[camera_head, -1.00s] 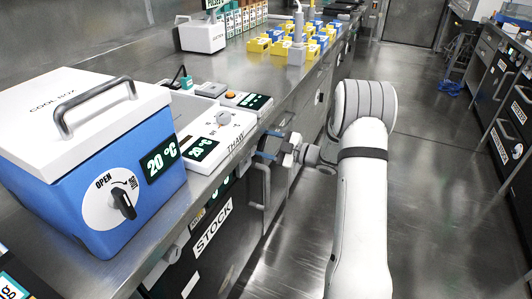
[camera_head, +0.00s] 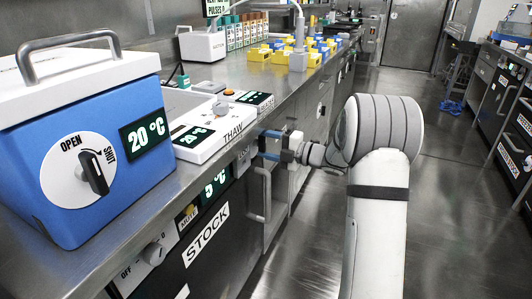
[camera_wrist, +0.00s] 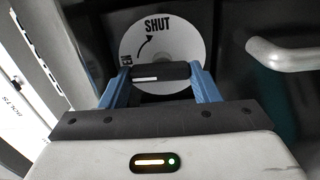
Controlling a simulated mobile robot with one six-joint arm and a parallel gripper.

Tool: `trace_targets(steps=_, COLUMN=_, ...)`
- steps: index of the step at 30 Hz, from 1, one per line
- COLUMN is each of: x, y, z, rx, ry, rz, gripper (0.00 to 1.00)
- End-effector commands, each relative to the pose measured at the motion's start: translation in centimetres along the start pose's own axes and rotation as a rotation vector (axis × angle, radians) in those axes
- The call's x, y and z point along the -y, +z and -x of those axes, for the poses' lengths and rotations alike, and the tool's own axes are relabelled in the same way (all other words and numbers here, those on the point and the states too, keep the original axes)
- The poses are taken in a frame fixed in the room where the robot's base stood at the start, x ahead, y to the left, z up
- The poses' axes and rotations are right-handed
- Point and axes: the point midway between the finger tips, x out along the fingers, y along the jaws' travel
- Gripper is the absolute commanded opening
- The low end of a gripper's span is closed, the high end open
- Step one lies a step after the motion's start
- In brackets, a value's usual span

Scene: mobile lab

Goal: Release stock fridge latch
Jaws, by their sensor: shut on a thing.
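The stock fridge (camera_head: 205,262) is the dark front under the bench, with a STOCK label (camera_head: 206,235) and a green 5 °C display (camera_head: 215,183). Its latch is a black bar knob (camera_wrist: 160,74) with a white line, on a white round dial (camera_wrist: 178,40) printed SHUT with a curved arrow. The rest of the lettering is partly hidden. In the wrist view the bar lies crosswise. My gripper (camera_wrist: 160,82) has its two blue fingers shut on the knob's ends. In the head view my gripper (camera_head: 265,146) is at the front; the latch is hidden there.
A curved metal handle (camera_head: 264,197) stands out close to my gripper. Above is the bench with a thaw unit (camera_head: 213,125) and a blue cool box (camera_head: 90,140) with its own dial. Open floor (camera_head: 310,245) lies to the right.

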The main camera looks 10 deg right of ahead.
Motion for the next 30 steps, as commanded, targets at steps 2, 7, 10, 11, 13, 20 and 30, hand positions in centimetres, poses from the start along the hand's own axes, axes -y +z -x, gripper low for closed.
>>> trace_targets(steps=2, x=0.1, y=0.22, z=0.14, rx=0.006, ry=0.002, rz=0.025, gripper=0.34)
trace_targets(steps=7, x=-0.02, y=0.21, z=0.15, rx=0.007, ry=0.002, rz=0.053, gripper=0.34)
trace_targets(steps=10, x=-0.07, y=0.22, z=0.16, rx=0.007, ry=0.001, rz=0.059, gripper=0.34)
trace_targets(steps=11, x=-0.09, y=0.22, z=0.16, rx=0.007, ry=0.001, rz=0.06, gripper=0.34)
trace_targets(steps=13, x=-0.1, y=0.22, z=0.16, rx=0.007, ry=0.001, rz=0.061, gripper=0.34)
trace_targets(steps=20, x=-0.09, y=0.23, z=0.17, rx=0.007, ry=0.001, rz=0.06, gripper=0.34)
trace_targets(steps=30, x=-0.02, y=0.1, z=0.1, rx=0.003, ry=0.0, rz=0.058, gripper=0.78)
